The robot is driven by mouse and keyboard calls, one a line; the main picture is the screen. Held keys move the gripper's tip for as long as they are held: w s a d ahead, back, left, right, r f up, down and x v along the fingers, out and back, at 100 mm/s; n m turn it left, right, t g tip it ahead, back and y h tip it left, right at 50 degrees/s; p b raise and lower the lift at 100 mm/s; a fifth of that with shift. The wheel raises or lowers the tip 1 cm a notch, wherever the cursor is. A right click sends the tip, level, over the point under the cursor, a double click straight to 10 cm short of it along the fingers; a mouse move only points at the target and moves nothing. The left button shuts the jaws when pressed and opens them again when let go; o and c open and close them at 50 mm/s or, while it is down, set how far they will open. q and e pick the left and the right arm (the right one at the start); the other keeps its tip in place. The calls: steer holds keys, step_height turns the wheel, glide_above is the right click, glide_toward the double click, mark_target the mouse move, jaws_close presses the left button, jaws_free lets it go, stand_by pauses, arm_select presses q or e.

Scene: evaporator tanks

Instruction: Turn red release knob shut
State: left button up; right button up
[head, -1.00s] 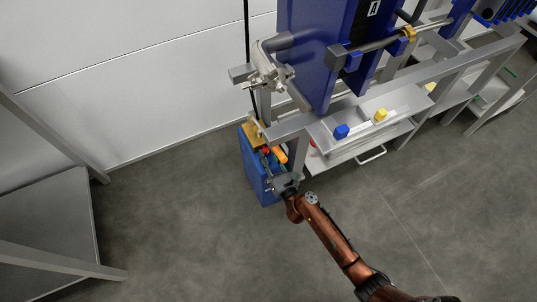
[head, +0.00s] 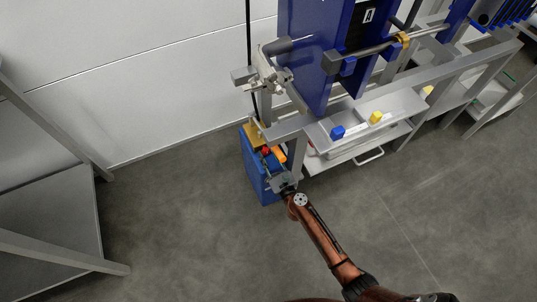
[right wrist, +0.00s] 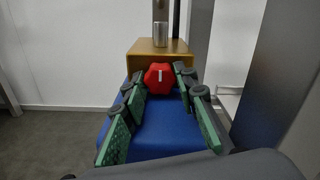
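The red release knob (right wrist: 159,77) is in the middle of the right wrist view, in front of a tan block (right wrist: 152,53) on top of a blue box (right wrist: 165,128). It has a white mark on its face that stands upright. In the head view the knob (head: 266,150) is small, on the blue box (head: 257,172). My right gripper (right wrist: 160,84) is open, with its green-padded fingers on either side of the knob; I cannot tell whether they touch it. In the head view my right gripper (head: 279,178) is at the box's front. My left gripper does not show.
A grey metal frame post (head: 297,152) stands close to the right of the box. The floor in front is clear. A grey stand (head: 50,215) is at the left.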

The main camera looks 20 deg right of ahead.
steer(key=o, duration=0.4)
steer(key=shift+c, duration=0.2)
steer(key=shift+s, duration=0.1)
steer(key=s, duration=1.1)
steer(key=shift+s+d, duration=0.2)
steer(key=shift+s, duration=0.2)
